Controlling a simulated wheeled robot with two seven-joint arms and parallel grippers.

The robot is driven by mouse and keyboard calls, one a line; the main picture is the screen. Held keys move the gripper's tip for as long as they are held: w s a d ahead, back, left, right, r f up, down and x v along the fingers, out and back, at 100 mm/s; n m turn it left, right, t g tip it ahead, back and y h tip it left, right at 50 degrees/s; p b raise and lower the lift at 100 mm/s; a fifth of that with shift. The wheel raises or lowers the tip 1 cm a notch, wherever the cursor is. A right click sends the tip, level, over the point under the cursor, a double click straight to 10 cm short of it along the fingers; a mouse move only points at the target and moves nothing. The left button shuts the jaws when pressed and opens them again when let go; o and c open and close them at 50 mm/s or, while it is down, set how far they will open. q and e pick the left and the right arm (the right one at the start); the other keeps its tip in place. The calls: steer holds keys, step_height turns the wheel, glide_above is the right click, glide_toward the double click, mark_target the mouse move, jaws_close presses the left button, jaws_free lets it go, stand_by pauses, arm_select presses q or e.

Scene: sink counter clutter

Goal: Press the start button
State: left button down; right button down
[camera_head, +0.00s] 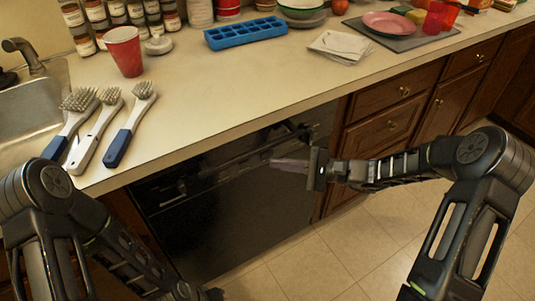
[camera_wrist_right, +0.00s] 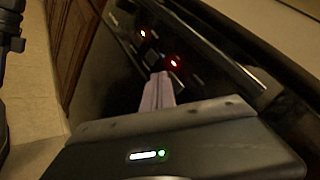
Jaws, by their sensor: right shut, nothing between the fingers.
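The black dishwasher (camera_head: 225,220) sits under the counter, its front facing the floor area. I cannot read any label, so I cannot tell which spot is the start button. My right gripper (camera_head: 273,162) is shut and empty, its pale fingers pointing at the upper front of the dishwasher. In the right wrist view its fingertips (camera_wrist_right: 158,78) are close to the panel, just below the red light; contact cannot be told. My left arm's end is dark at the bottom edge.
Wooden drawers (camera_head: 385,125) stand right of the dishwasher. Above, the counter (camera_head: 225,85) overhangs, with several brushes (camera_head: 128,125), a red cup (camera_head: 123,52) and a blue ice tray (camera_head: 245,33). Tiled floor (camera_head: 345,250) lies open in front.

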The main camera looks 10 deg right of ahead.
steer(key=shift+s, duration=0.1)
steer(key=s, duration=0.1)
steer(key=s+d, duration=0.1)
steer(key=s, duration=0.1)
steer(key=s+p, duration=0.1)
steer(key=shift+s+d, duration=0.25)
steer(key=shift+d, duration=0.15)
stand_by(0.8)
